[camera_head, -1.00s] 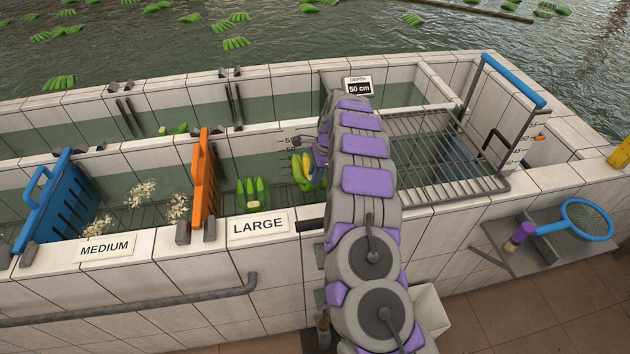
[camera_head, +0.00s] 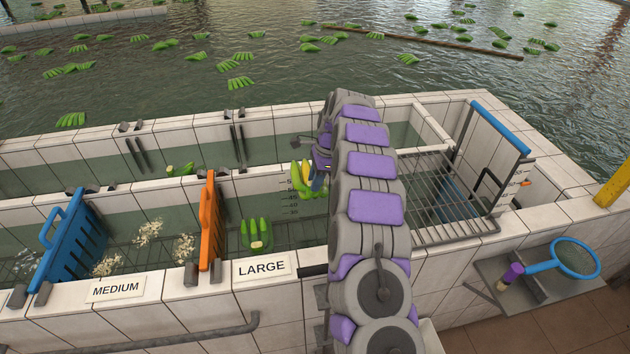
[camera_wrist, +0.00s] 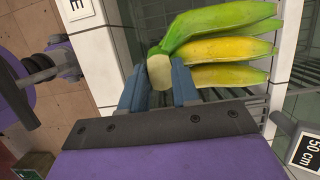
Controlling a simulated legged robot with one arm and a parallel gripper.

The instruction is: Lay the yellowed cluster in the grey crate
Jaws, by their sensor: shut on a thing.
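The yellowed cluster, a hand of green bananas with a yellow one among them, shows in the wrist view (camera_wrist: 225,48) and the head view (camera_head: 302,177). My gripper (camera_wrist: 160,84) is shut on its pale cut crown, with a blue finger on either side. The bananas stick out beyond the fingers, clear of the gripper body. In the head view the cluster hangs over the tiled trough, partly hidden by my arm. I cannot make out the grey crate for certain; a pale bin edge (camera_head: 429,338) shows beside my arm at the bottom.
Another green cluster (camera_head: 256,234) lies in the trough behind the LARGE sign (camera_head: 262,268). An orange divider (camera_head: 209,220) and a blue divider (camera_head: 72,240) stand to the left. A metal rack (camera_head: 440,195) lies right of my arm. A side shelf holds a blue-rimmed strainer (camera_head: 575,258).

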